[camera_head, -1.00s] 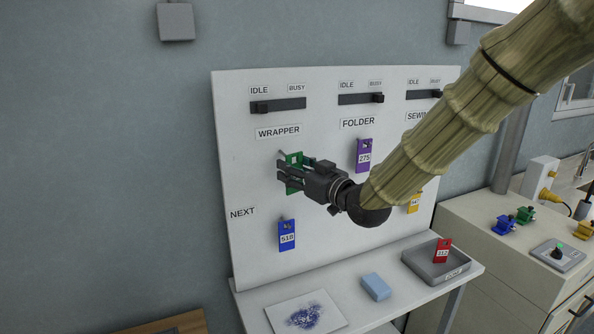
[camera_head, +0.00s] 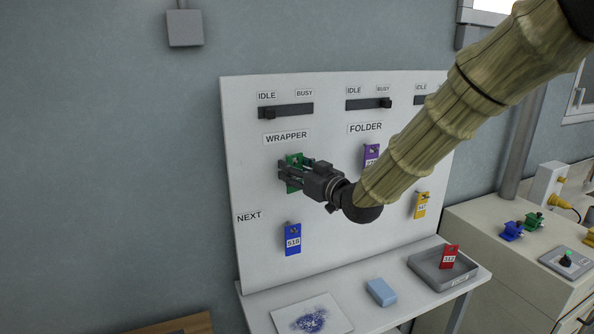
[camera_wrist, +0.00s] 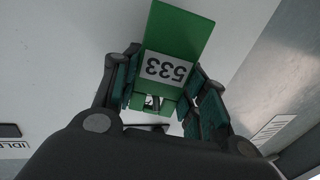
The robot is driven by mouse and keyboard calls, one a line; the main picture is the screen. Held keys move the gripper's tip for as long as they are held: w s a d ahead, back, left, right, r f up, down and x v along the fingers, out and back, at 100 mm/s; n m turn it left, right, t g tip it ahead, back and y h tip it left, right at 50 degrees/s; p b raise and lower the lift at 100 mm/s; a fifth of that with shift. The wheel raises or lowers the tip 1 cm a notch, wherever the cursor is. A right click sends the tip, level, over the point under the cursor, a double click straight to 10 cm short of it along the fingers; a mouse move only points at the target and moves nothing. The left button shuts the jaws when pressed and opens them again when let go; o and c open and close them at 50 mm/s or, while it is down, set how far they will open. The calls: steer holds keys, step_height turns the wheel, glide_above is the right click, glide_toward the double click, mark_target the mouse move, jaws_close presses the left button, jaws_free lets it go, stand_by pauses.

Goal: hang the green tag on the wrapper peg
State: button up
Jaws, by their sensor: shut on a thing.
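My gripper (camera_head: 289,173) is shut on the green tag (camera_head: 294,160) in front of the board, just below the WRAPPER label (camera_head: 286,137). In the wrist view the green tag (camera_wrist: 178,32) sits between the two fingers and shows the number 533, upside down in that picture. A small slot with a light pin-like shape shows at the tag's end nearest the palm. The wrapper peg is hidden by the tag and gripper in the head view, so I cannot tell whether the tag is on it.
The white board (camera_head: 250,200) holds a blue tag (camera_head: 293,239) by NEXT, a purple tag (camera_head: 371,153) under FOLDER, and a yellow tag (camera_head: 421,205). Below, a shelf carries a stained sheet (camera_head: 290,318), a blue block (camera_head: 381,292) and a grey tray (camera_head: 428,272) with a red tag (camera_head: 449,257).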

steer(key=shift+w+a+f+b, duration=0.15)
steer(key=shift+w+f+b, duration=0.05)
steer(key=shift+w+b, duration=0.15)
steer(key=shift+w+a+f+b, duration=0.15)
steer(key=shift+w+b, duration=0.1)
steer(key=shift+w, duration=0.1)
stand_by(0.5)
steer(key=o, duration=1.1)
